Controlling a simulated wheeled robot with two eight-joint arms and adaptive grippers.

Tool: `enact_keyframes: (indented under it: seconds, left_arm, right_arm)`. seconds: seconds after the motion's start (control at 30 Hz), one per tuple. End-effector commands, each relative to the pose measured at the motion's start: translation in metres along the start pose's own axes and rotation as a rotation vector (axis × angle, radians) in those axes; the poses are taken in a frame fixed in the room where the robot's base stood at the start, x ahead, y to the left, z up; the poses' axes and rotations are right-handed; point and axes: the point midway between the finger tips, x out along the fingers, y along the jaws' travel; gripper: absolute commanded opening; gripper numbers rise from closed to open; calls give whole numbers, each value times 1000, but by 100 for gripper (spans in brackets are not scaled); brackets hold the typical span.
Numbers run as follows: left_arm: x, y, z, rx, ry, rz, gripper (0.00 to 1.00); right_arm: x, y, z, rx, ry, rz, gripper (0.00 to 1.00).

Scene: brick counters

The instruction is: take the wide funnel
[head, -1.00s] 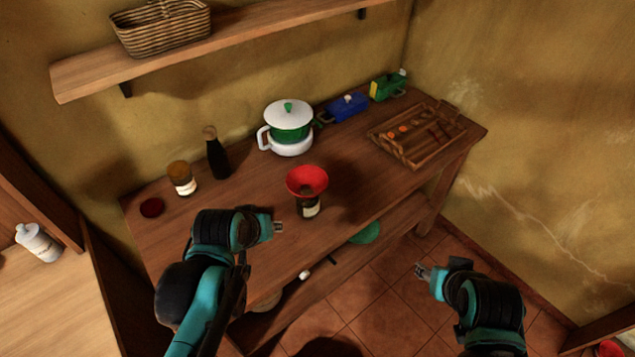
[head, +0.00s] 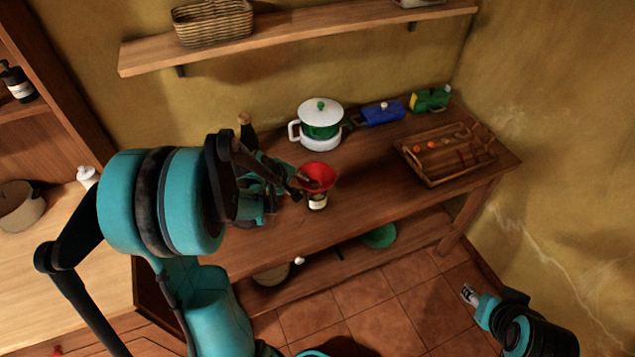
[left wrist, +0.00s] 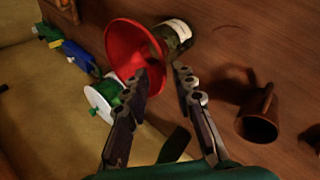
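The wide red funnel (head: 318,174) sits in the mouth of a dark jar with a pale label (head: 317,201) on the wooden counter. In the left wrist view the funnel (left wrist: 125,48) shows its flared bowl beside the labelled jar (left wrist: 172,36). My left gripper (head: 303,185) is at the funnel's left side. In the left wrist view its fingers (left wrist: 165,68) are apart with nothing held between them; one fingertip overlaps the funnel's rim, and contact cannot be told. My right gripper (head: 469,293) hangs over the floor at the lower right, too small to tell its opening.
A white-lidded green pot (head: 320,128), a blue box (head: 382,113), a green box (head: 431,98) and a wooden tray (head: 430,180) stand on the counter. A dark bottle (head: 246,130) is partly behind my left arm. A brown mug (left wrist: 257,127) shows in the left wrist view.

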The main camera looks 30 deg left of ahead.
Motion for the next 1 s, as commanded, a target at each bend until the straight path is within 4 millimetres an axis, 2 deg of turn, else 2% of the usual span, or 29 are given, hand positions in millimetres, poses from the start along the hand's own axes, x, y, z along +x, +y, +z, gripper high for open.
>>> enact_keyframes:
  seconds: [0.1, 0.3, 0.53, 0.63, 1.0]
  left_arm:
    - [22, -1, -2, 2, 0, 0, 26]
    - [41, 0, -2, 2, 1, 0, 26]
    - [41, 0, -2, 2, 1, 0, 26]
    - [41, 0, -1, 3, 1, 0, 0]
    - [41, 0, -2, 3, 1, 0, 0]
  right_arm:
    - [6, 0, 4, 0, 0, 0, 47]
    - [9, 0, 7, 0, 0, 0, 47]
    - [9, 0, 6, 0, 0, 0, 47]
    - [9, 0, 6, 0, 0, 0, 47]
    - [9, 0, 6, 0, 0, 0, 47]
